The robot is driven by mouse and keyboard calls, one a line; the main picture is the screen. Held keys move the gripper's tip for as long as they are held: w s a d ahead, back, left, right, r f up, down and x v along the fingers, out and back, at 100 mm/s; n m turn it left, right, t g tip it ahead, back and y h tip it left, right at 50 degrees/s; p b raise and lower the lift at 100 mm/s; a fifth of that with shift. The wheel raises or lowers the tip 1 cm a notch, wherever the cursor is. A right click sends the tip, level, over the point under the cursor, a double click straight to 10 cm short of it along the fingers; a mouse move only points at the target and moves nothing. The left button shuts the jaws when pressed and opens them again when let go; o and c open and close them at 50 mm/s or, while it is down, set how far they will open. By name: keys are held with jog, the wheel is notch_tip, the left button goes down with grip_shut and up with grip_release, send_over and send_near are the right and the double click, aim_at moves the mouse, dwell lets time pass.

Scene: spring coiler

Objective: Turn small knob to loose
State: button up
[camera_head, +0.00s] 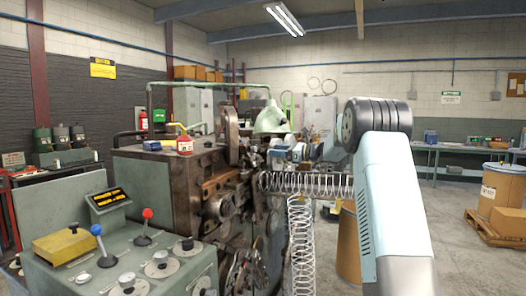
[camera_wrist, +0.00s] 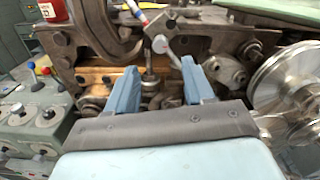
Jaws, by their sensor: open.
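My gripper (camera_wrist: 160,68) is open, with its two blue fingers apart in the wrist view. Nothing shows clamped between them. A round grey knob (camera_wrist: 160,44) on a short lever sits on the machine just beyond the fingertips, apart from them. A vertical metal post (camera_wrist: 150,72) shows between the fingers. I cannot tell which knob is the small one, and no loose marking is readable.
The dark spring coiler (camera_head: 165,190) stands centre left. A coiled spring (camera_head: 305,183) juts right from it and another hangs down (camera_head: 301,245). A red-ball lever (camera_head: 146,225) and blue-ball lever (camera_head: 98,240) rise from the panel. A shiny wheel (camera_wrist: 285,80) is right of my gripper.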

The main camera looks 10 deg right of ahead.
aim_at(256, 149)
jog(key=x, duration=0.9)
jog(key=shift+c, duration=0.4)
